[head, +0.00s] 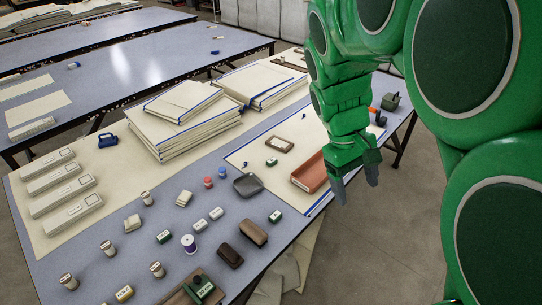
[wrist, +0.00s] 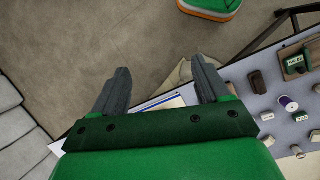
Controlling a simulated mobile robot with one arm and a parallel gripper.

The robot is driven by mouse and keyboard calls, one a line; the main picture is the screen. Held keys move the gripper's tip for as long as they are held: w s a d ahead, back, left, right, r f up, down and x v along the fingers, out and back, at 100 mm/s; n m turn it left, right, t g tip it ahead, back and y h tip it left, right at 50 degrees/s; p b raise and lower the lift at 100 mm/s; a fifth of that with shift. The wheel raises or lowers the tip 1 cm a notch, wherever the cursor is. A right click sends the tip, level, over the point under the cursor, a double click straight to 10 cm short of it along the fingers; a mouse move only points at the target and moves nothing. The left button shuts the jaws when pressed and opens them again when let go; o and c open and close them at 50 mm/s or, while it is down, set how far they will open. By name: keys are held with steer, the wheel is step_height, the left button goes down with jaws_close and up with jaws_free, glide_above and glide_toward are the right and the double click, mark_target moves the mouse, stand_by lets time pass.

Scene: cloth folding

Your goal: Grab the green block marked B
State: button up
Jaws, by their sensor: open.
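Small green blocks with white label faces stand on the near table. One green block (head: 275,216) is right of the middle, by the table's right part, and another green block (head: 271,162) lies on the pale sheet farther back. The letters are too small to read, so I cannot tell which is marked B. My gripper (head: 355,190) hangs in the air at the table's right edge, apart from all blocks. In the wrist view my gripper (wrist: 161,68) has its fingers spread with nothing between them.
An orange-brown tray (head: 307,172) lies just left of my gripper. A dark grey scoop-like tray (head: 247,185), brown rounded blocks (head: 253,232) and a purple-white spool (head: 189,244) share the table. Folded cloth stacks (head: 185,125) stand behind. Open floor (head: 370,250) lies to the right.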

steer(key=w+f+n+h, duration=0.3)
steer(key=w+n, duration=0.2)
steer(key=w, duration=1.4)
steer(key=n+t+h, duration=0.5)
steer(key=n+h, duration=0.1)
steer(key=n, duration=0.4)
glide_above(270, 161)
steer(key=s+a, duration=0.2)
steer(key=a, duration=0.1)
step_height(270, 161, down, 24)
steer(key=a+f, duration=0.1)
steer(key=f, duration=0.1)
steer(key=a+f+n, duration=0.1)
steer(key=a+f, duration=0.1)
steer(key=f, duration=0.1)
steer(key=a+f+n+t, duration=0.1)
steer(key=f, duration=0.1)
steer(key=shift+a+f, duration=0.2)
steer(key=shift+a, duration=0.1)
steer(key=shift+x, duration=1.35)
steer(key=shift+r+x, duration=0.2)
steer(key=shift+x, duration=1.05)
steer(key=shift+r+x, duration=0.2)
steer(key=shift+x, duration=1.05)
steer(key=shift+d, duration=0.15)
steer(key=c, duration=1.4)
